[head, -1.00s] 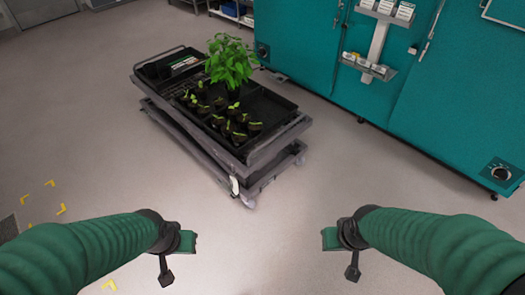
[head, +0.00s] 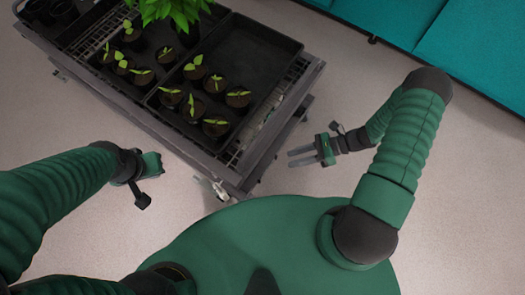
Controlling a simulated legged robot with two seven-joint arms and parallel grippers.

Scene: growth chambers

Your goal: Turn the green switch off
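No green switch can be made out in the head view now. My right gripper (head: 290,157) is to the right of the cart's near corner, above the floor. Its two grey fingers point left with a gap between them, and nothing is between them. My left gripper (head: 157,165) is at the left, over the floor in front of the cart. Its fingers are too small and turned away to tell whether they are open. A teal cabinet (head: 470,50) shows only its lower part at the top right.
A grey cart (head: 262,150) carries a black tray (head: 255,50) with several small potted seedlings (head: 193,105) and a larger leafy plant (head: 170,12). A pale fitting (head: 218,190) is at its near corner. Free floor lies between cart and cabinet.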

